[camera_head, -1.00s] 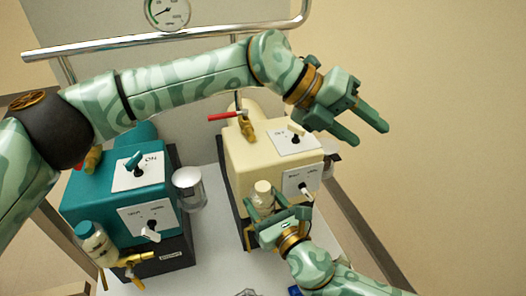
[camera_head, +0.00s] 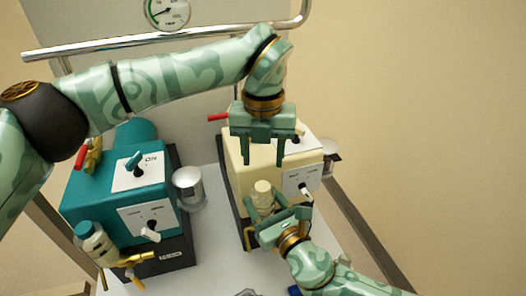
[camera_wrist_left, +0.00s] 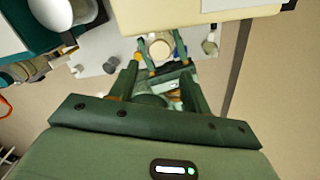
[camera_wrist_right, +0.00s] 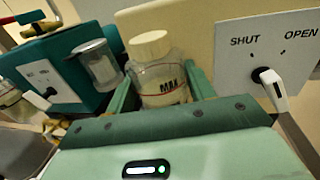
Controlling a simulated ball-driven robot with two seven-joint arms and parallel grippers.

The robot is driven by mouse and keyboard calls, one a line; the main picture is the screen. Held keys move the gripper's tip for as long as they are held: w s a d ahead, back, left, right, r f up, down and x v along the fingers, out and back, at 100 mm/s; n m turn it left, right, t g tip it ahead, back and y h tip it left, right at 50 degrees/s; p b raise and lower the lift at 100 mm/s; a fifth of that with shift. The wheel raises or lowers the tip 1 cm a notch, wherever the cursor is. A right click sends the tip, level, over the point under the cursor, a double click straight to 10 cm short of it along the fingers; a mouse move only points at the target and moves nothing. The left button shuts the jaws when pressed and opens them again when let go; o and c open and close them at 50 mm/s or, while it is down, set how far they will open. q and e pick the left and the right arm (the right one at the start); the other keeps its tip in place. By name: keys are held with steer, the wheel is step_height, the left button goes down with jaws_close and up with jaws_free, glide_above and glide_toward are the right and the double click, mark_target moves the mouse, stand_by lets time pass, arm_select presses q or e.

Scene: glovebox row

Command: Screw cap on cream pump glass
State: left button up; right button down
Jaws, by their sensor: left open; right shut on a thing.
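The glass jar (camera_wrist_right: 160,85), clear with a MAX mark, stands upright at the front of the cream pump (camera_head: 236,172). A cream cap (camera_wrist_right: 148,45) sits on its mouth; I cannot tell how tightly. The cap also shows in the head view (camera_head: 262,186) and in the left wrist view (camera_wrist_left: 160,48). My right gripper (camera_head: 270,212) is shut on the jar, with a finger on each side below the cap. My left gripper (camera_head: 264,160) is open and empty, fingers pointing down, above the cap and apart from it.
The teal pump (camera_head: 100,196) stands at the left with its own capped jar (camera_head: 95,240). A clear cup (camera_head: 188,186) is between the pumps. A SHUT/OPEN switch (camera_wrist_right: 270,82) is right of the jar. A metal rail (camera_head: 140,42) runs behind.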

mark_target(263, 186)
arm_select(q)
step_height(263, 186, down, 8)
steer(key=shift+r, duration=0.1)
arm_select(e)
steer(key=shift+r, duration=0.1)
stand_by(0.3)
arm_select(q)
steer(key=c, duration=1)
steer(key=shift+m, duration=0.4)
steer(key=o, duration=1.1)
arm_select(e)
steer(key=shift+w, duration=0.1)
arm_select(q)
step_height(263, 186, up, 12)
steer(key=shift+s+r, duration=0.1)
